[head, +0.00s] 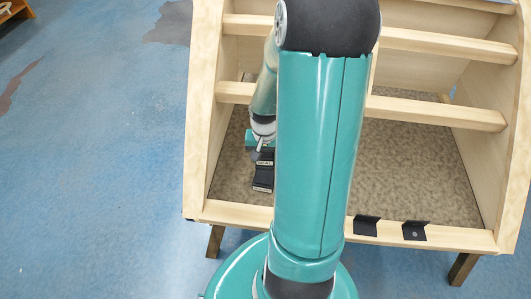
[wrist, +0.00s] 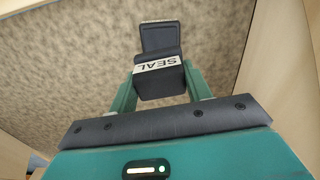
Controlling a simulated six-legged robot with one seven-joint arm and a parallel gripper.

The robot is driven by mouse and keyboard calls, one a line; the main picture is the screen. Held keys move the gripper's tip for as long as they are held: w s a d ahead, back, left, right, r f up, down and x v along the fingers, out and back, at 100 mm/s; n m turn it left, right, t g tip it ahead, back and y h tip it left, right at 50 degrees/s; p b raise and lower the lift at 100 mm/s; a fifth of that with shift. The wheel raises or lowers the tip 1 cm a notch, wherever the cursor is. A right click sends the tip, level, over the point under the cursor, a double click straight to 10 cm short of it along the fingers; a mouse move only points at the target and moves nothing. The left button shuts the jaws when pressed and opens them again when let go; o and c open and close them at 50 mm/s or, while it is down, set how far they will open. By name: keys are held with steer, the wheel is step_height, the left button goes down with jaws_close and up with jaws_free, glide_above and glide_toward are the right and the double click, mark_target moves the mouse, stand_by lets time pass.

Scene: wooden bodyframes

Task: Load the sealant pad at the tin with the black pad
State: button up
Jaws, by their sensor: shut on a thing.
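In the wrist view my gripper (wrist: 160,84) has its two teal fingers shut on the black sealant pad (wrist: 158,85), a block with a white SEAL label. A flat black piece (wrist: 160,38) shows just past the block; I cannot tell whether it is part of it or a separate thing. In the head view the sealant pad (head: 263,171) shows below my gripper (head: 261,152), inside the wooden bodyframe at its left. Part of the gripper is hidden by my arm. I cannot make out a tin with a black pad in either view.
The wooden bodyframe (head: 205,120) has side walls, crossbars (head: 430,107) and a speckled brown floor panel (head: 405,165). Two black brackets (head: 366,225) (head: 414,231) sit on its front rail. Blue floor (head: 90,150) lies open to the left. My arm covers the middle of the frame.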

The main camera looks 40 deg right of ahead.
mark_target(264, 166)
steer(key=shift+a+f, duration=0.2)
steer(key=shift+f, duration=0.25)
step_height(264, 166, down, 3)
steer(key=shift+a+f, duration=0.1)
steer(key=shift+f, duration=0.6)
steer(key=shift+f, duration=0.6)
stand_by(1.3)
steer(key=shift+r, duration=3.55)
